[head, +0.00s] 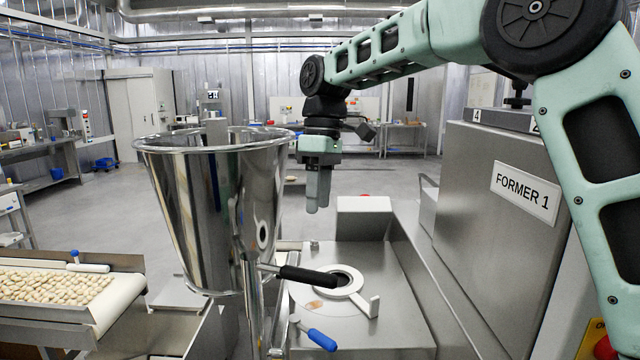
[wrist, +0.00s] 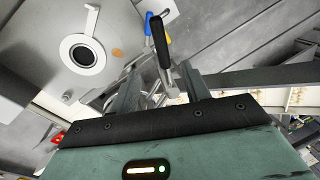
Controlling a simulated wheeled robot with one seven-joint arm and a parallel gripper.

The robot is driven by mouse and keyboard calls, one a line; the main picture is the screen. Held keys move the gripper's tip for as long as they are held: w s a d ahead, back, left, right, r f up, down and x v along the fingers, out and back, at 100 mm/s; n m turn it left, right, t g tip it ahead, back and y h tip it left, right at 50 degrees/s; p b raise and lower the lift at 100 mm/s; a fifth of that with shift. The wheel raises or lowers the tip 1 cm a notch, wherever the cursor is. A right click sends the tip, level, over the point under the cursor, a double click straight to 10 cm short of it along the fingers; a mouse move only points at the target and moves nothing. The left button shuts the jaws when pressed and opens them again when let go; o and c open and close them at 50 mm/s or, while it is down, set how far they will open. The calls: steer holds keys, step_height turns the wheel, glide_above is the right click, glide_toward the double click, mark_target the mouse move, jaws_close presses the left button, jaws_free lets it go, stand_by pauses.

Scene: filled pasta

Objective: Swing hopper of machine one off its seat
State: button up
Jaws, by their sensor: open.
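The hopper (head: 205,195), a shiny steel cone with a wide rim, stands upright at left centre of the head view. It is to the left of the bare seat ring (head: 345,281), a white ring with a dark hole on the machine top. The ring also shows in the wrist view (wrist: 82,53). A black-gripped handle (head: 307,276) sticks out from beside the hopper's lower end toward the ring; the wrist view shows it too (wrist: 159,42). My gripper (head: 318,208) is open and empty, above the machine top and apart from the handle.
The machine labelled FORMER 1 (head: 525,193) stands at right. A blue-handled lever (head: 321,339) is at the front of the machine top. A conveyor (head: 118,298) with pasta pieces is at left. A steel box (head: 364,218) stands behind the ring. Open floor lies beyond.

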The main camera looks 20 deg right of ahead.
steer(key=r, duration=0.3)
steer(key=shift+w+d+r, duration=0.25)
steer(key=shift+w, duration=0.05)
stand_by(0.3)
